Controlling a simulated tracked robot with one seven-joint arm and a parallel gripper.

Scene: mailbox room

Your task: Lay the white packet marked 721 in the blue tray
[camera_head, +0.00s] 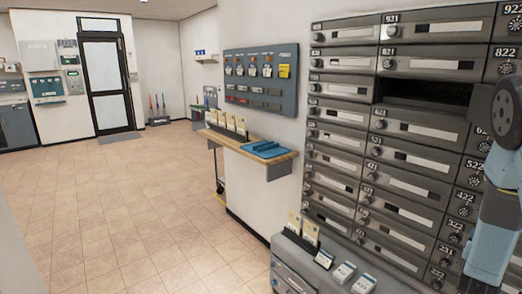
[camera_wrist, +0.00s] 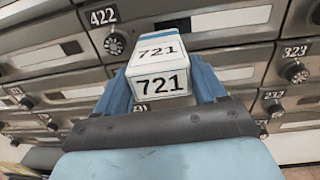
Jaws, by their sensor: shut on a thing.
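The white packet marked 721 (camera_wrist: 160,72) is between the two blue fingers of my gripper (camera_wrist: 161,88) in the wrist view. My gripper is shut on it, with the number on its top and near end facing the camera. The packet does not show in the head view, where my arm fills the right edge in front of the mailboxes. The blue tray (camera_head: 266,149) lies on a wooden wall shelf near the middle of the head view, well left of my arm. I see no packet in it.
A wall of grey mailboxes (camera_head: 408,182) stands close on the right, with one dark open slot (camera_head: 425,95). The wooden shelf (camera_head: 249,152) also holds several upright cards (camera_head: 227,124). A lower ledge below holds cards and small devices (camera_head: 343,271). The tiled floor (camera_head: 130,210) at left is clear.

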